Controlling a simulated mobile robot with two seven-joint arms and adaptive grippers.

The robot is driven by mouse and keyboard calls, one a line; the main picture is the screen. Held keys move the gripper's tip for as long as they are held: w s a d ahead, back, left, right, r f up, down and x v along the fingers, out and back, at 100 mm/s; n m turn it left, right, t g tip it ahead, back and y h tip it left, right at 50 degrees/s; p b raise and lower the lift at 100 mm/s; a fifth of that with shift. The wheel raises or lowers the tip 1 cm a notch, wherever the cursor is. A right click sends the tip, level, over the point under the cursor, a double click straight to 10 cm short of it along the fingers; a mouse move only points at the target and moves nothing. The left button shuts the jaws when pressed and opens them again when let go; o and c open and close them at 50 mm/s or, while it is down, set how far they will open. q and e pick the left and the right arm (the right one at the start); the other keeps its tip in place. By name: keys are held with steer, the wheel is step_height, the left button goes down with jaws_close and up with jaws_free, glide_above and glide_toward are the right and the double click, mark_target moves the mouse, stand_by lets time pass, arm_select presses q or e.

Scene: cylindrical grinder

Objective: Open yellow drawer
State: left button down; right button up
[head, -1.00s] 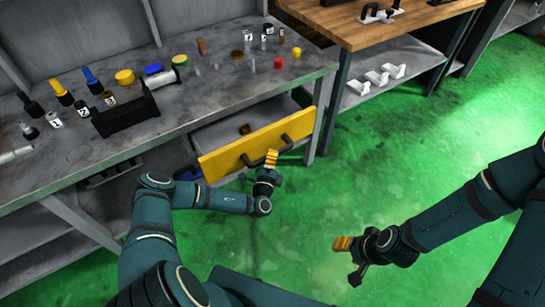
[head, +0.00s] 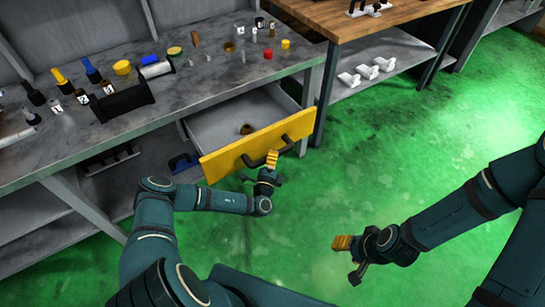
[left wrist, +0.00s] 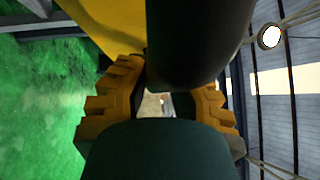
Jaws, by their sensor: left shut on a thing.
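The yellow drawer (head: 225,160) stands pulled out from under the grey workbench, with its grey inside (head: 215,128) showing and a small brown round thing (head: 246,129) in it. Its dark bar handle (head: 285,143) is on the yellow front. My left gripper (head: 271,160) is at the handle and shut on it. In the left wrist view the yellow fingers (left wrist: 160,100) sit on both sides of the dark handle (left wrist: 195,40), with the yellow front behind. My right gripper (head: 343,243) is over the green floor at right, away from the drawer; its finger gap is not clear.
The grey workbench (head: 180,95) holds a black tray (head: 122,103), bottles and several small parts. A wooden-top table (head: 370,20) with white parts on its lower shelf stands at the upper right. The green floor (head: 400,130) in front is free.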

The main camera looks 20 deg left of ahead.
arm_select(q)
steer(key=shift+w+d+r, duration=0.1)
steer(key=shift+d+r, duration=0.05)
steer(key=c, duration=0.7)
jaws_free()
steer(key=shift+c, duration=0.2)
steer(key=shift+s, duration=0.35)
steer(key=s+d+f, duration=0.1)
steer(key=s, duration=1)
steer(key=shift+d+f, duration=0.15)
steer(key=shift+f, duration=0.25)
steer(key=shift+s, duration=0.1)
